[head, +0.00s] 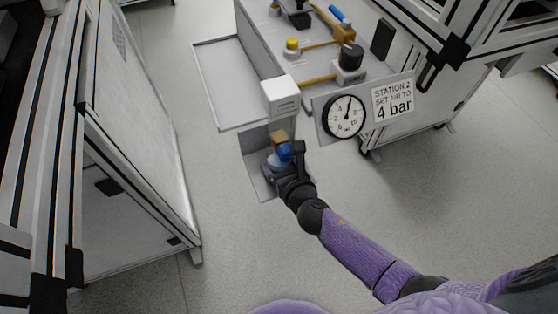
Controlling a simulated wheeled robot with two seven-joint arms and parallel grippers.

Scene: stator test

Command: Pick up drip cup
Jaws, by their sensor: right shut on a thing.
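My right gripper (284,166) is at the low grey shelf in the middle of the head view, below the white box. It is shut on a small pale cup-like thing (271,167), probably the drip cup, which is mostly hidden by the gripper. A blue part (284,151) and a tan brass-like part (279,138) show right above and beside the gripper. I cannot tell whether the cup touches them. My left gripper is not in view.
The small grey shelf (257,180) lies under the gripper. A white box (280,97), a pressure gauge (344,117) and a "4 bar" sign (393,98) are close above and right. A white cabinet (135,150) stands left. Floor between is clear.

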